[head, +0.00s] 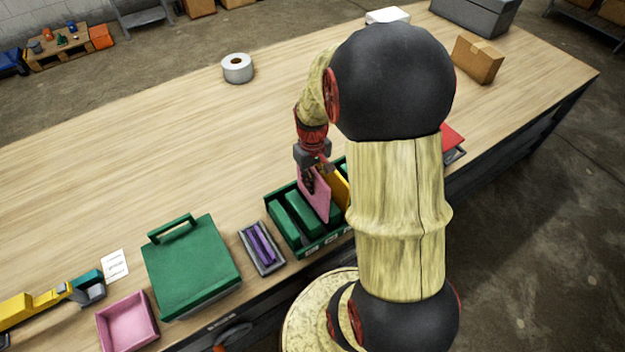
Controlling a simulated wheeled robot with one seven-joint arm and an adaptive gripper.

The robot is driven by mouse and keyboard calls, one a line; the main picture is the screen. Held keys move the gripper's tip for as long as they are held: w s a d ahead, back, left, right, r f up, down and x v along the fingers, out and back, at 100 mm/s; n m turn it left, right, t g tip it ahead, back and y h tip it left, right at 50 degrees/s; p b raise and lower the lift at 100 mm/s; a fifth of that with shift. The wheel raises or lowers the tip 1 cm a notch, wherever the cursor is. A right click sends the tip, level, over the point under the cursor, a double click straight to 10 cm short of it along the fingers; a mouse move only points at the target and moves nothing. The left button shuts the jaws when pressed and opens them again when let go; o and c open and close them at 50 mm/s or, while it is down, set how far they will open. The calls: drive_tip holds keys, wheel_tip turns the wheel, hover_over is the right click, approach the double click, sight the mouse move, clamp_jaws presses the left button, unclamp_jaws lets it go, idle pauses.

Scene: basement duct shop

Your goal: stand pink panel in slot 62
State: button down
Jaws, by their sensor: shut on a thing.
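The pink panel (315,196) is in the head view, near the middle, standing roughly upright at the green slotted rack (283,232). My gripper (309,180) is shut on the pink panel near its upper left edge. The panel's lower part is at the rack's dividers; I cannot tell how deep it sits or which slot it is over. A yellow panel (336,185) stands just right of it, partly hidden by my arm. Slot numbers are not readable, and the rack's right side is hidden behind my arm.
Left of the rack are a grey tray with purple pieces (280,263), a green case (190,275) and a pink bin (108,332). A red object (452,136) shows right of my arm. The table's middle left is clear.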

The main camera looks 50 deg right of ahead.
sight(312, 170)
drive_tip(key=shift+f+b, duration=1.55)
drive_tip(key=shift+f, duration=1.5)
drive_tip(key=c, duration=1.8)
unclamp_jaws()
drive_tip(key=shift+r, duration=0.1)
wheel_tip(312, 170, up, 12)
drive_tip(key=shift+f, duration=0.1)
